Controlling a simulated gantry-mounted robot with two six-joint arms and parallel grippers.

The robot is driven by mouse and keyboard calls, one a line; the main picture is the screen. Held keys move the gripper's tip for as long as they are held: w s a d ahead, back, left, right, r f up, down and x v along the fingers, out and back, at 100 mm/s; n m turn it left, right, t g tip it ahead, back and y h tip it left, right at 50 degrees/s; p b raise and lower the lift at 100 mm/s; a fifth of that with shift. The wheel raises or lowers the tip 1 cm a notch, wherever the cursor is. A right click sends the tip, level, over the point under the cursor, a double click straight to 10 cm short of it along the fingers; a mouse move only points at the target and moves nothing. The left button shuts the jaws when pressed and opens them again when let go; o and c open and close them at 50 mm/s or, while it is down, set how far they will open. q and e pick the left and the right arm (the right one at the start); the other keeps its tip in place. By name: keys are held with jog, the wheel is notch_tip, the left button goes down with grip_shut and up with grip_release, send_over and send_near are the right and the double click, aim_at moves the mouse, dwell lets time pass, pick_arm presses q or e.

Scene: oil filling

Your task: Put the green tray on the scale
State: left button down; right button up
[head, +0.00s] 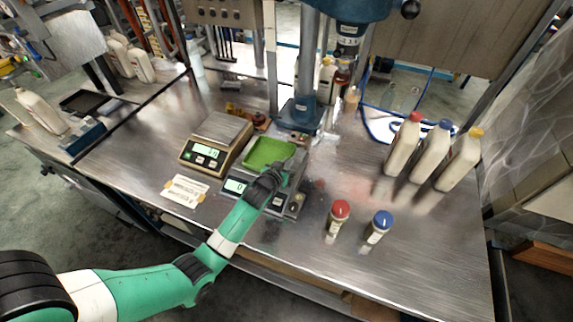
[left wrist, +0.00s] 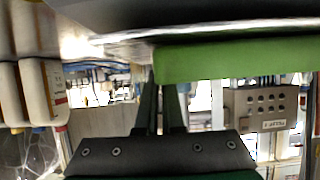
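The green tray (head: 268,152) is over the right-hand scale (head: 236,186), with its near right corner beside my left gripper (head: 280,176). Part of the scale's metal plate shows to the right of the tray. I cannot tell whether the tray rests on the plate or hangs just above it. In the left wrist view, the tray's green wall (left wrist: 240,58) spans the upper right. My left gripper's fingers (left wrist: 163,90) are close together at the tray's end and look shut on its wall; the tips are partly hidden. My right gripper is not in view.
A second scale (head: 212,146) stands to the left, with a paper label (head: 185,191) in front. Red-capped (head: 338,219) and blue-capped (head: 376,228) small bottles stand to the right. Larger white jugs (head: 430,153) stand behind them. A blue column stand (head: 300,110) is just behind the tray.

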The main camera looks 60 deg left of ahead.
pick_arm(q)
jog(key=c, duration=1)
grip_release()
jog(key=shift+c, duration=0.2)
jog(key=shift+r, duration=0.2)
jog(key=p+v, duration=0.4)
jog(key=v, duration=0.8)
jog(key=shift+w+f, duration=0.1)
jog(key=shift+f, duration=0.05)
